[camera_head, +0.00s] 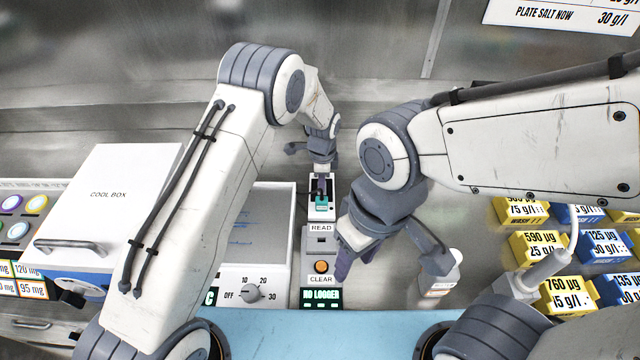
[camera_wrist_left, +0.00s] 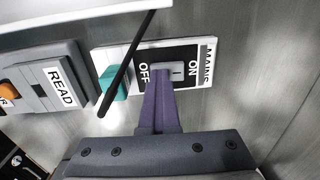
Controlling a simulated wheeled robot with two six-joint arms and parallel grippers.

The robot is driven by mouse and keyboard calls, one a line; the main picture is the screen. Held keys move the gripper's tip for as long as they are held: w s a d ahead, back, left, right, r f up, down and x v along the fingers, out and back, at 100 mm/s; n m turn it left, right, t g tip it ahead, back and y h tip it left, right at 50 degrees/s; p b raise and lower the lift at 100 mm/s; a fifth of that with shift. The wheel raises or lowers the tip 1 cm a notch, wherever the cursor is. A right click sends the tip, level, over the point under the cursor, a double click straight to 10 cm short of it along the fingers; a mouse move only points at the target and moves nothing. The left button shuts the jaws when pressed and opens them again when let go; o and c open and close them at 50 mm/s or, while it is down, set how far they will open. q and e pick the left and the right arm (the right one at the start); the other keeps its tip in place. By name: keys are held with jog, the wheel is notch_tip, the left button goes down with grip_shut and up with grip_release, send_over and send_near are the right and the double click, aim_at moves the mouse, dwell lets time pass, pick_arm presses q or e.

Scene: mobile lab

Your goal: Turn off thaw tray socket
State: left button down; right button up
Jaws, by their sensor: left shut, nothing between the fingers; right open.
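The mains socket (camera_wrist_left: 205,85) is a white-edged panel with a black face marked OFF, ON and MAINS. A grey rocker switch (camera_wrist_left: 178,71) sits between OFF and ON; which way it is tipped I cannot tell. A teal plug (camera_wrist_left: 113,84) with a black cable sits beside the OFF side. My left gripper (camera_wrist_left: 160,75) is shut and empty, its purple fingertips at the rocker's OFF end, partly hiding it; contact is unclear. In the head view the left gripper (camera_head: 320,188) is over the socket (camera_head: 329,209). My right gripper (camera_head: 343,266) is open and empty, right of the READ/CLEAR box.
The READ/CLEAR box (camera_head: 321,243) has an orange button, with a NO LOGGER display (camera_head: 321,298) in front. A dial unit (camera_head: 250,291) and a cool box (camera_head: 112,205) stand left.

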pick_arm(q)
jog(key=shift+w+a+f, duration=0.2)
jog(key=shift+w+f, duration=0.1)
jog(key=shift+w, duration=0.35)
jog(key=shift+w+f, duration=0.15)
jog(key=shift+w, duration=0.05)
jog(key=shift+s+r, duration=0.1)
jog(key=shift+r, duration=0.25)
notch_tip(320, 180, up, 5)
jog(key=p, duration=0.4)
jog(key=shift+r, duration=0.1)
jog(key=shift+d+r+b, duration=0.1)
jog(key=shift+r+b, duration=0.4)
jog(key=shift+b, duration=0.45)
notch_tip(320, 180, up, 8)
jog(key=b, duration=0.1)
jog(key=shift+s, duration=0.3)
jog(key=shift+d, duration=0.1)
